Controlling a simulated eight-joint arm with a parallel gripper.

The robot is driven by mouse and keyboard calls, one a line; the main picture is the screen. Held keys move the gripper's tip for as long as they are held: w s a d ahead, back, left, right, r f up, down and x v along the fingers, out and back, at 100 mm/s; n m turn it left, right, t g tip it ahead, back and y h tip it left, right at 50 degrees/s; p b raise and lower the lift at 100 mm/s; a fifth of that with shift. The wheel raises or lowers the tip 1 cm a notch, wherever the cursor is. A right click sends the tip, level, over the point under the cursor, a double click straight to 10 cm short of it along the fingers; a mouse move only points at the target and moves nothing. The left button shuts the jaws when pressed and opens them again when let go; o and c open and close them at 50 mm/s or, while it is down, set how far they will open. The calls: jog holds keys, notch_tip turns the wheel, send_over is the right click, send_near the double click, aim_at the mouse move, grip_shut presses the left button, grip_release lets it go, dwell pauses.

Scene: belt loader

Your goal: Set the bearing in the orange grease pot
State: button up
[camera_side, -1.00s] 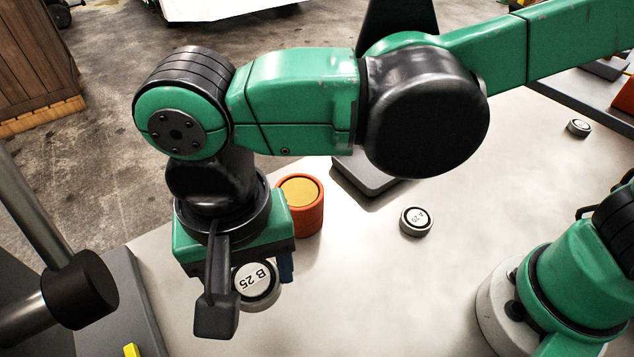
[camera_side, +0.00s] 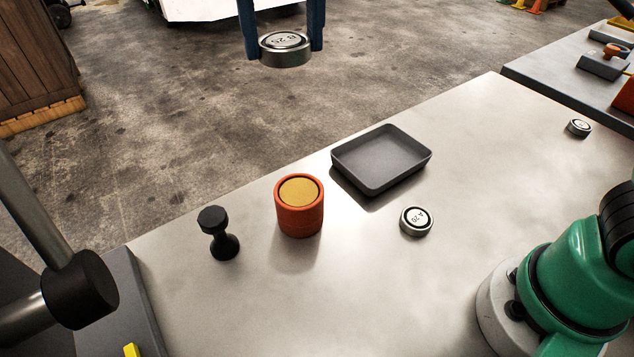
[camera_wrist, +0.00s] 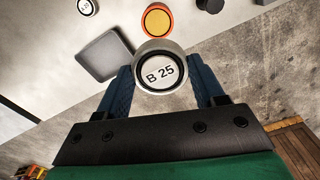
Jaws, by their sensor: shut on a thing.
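My gripper (camera_side: 281,38) is shut on a bearing marked B 25 (camera_side: 285,50), a silver ring with a white face. It is held high, at the top of the side view. In the wrist view the same bearing (camera_wrist: 160,74) sits between the two blue fingers, label facing the camera. The orange grease pot (camera_side: 300,218) stands upright on the table, with yellow grease at its top. In the wrist view the pot (camera_wrist: 157,20) shows just beyond the held bearing. The bearing is apart from the pot.
A grey tray (camera_side: 382,160), empty, lies right of the pot. A black knobbed tool (camera_side: 222,240) stands left of it. A bearing marked A 20 (camera_side: 416,221) lies below the tray, and another small bearing (camera_side: 578,128) lies far right. The front middle of the table is clear.

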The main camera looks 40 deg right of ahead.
aim_at(299, 191)
jog(key=shift+w+d+f, duration=0.15)
jog(key=shift+w+d, duration=0.05)
jog(key=shift+d, duration=0.2)
notch_tip(299, 191, down, 19)
jog(key=shift+f, duration=0.15)
jog(key=shift+f, duration=0.15)
jog(key=o, duration=1.4)
jog(key=shift+c, duration=0.2)
notch_tip(299, 191, up, 12)
jog(key=s+d+f+n+t, duration=0.1)
jog(key=s+d+f+t, duration=0.1)
jog(key=d, duration=0.5)
jog(key=s+d+f+n+t, duration=0.2)
jog(key=d+t, duration=0.3)
jog(key=d, duration=0.3)
jog(key=shift+s+f+n, duration=0.3)
jog(key=shift+s+f, duration=0.2)
jog(key=shift+s, duration=0.15)
